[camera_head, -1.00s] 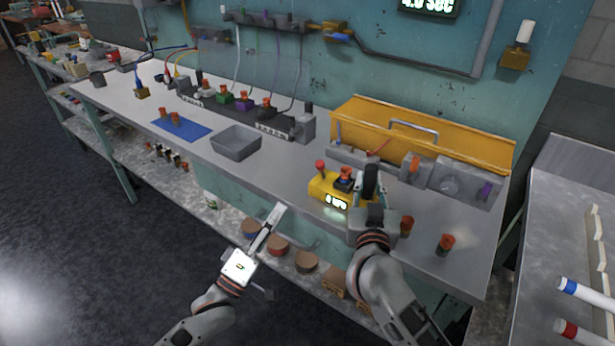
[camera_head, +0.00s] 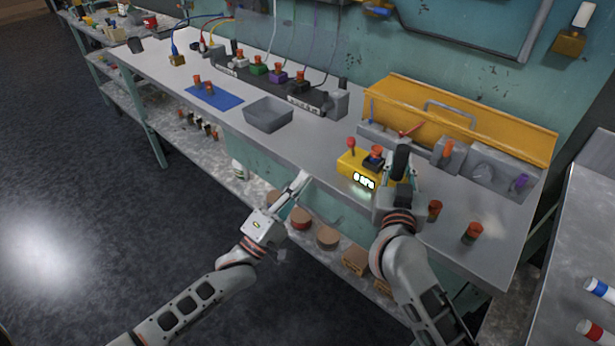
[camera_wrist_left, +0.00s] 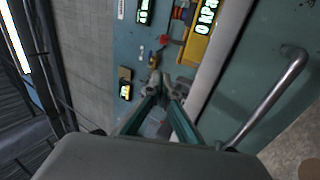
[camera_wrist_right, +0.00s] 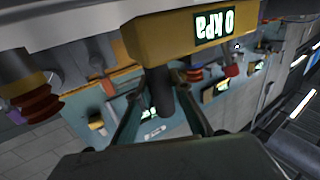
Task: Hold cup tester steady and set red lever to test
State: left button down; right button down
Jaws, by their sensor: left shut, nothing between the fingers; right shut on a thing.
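The yellow cup tester (camera_head: 352,161) stands near the bench's front edge, with a lit display on its front. The display reads 0 kPa in the right wrist view (camera_wrist_right: 212,22). A red-topped lever (camera_head: 351,145) stands upright on the tester. My right gripper (camera_head: 399,166) is at the tester's right side, shut on a dark cylindrical part (camera_wrist_right: 160,95) that looks like its handle. My left gripper (camera_head: 304,177) is shut and empty, apart from the tester, to its left near the bench edge. The tester (camera_wrist_left: 196,48) and lever (camera_wrist_left: 165,40) lie beyond its fingertips in the left wrist view.
A yellow open case (camera_head: 460,112) with a grey tray stands behind the tester. Red-topped cups (camera_head: 472,232) stand right of my right gripper. A grey bin (camera_head: 268,115) and blue mat (camera_head: 214,96) are further left. A rail runs below the bench edge (camera_wrist_left: 275,98).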

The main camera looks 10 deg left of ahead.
aim_at(352, 148)
pick_arm(q)
jog(key=x, duration=0.3)
jog(key=d+x, duration=0.1)
jog(key=x, duration=0.2)
jog(key=s+x, duration=0.1)
jog(key=x, duration=0.3)
jog(key=shift+s+d, duration=0.15)
jog(key=shift+d, duration=0.15)
jog(key=shift+d+r, duration=0.2)
jog(key=shift+d, duration=0.35)
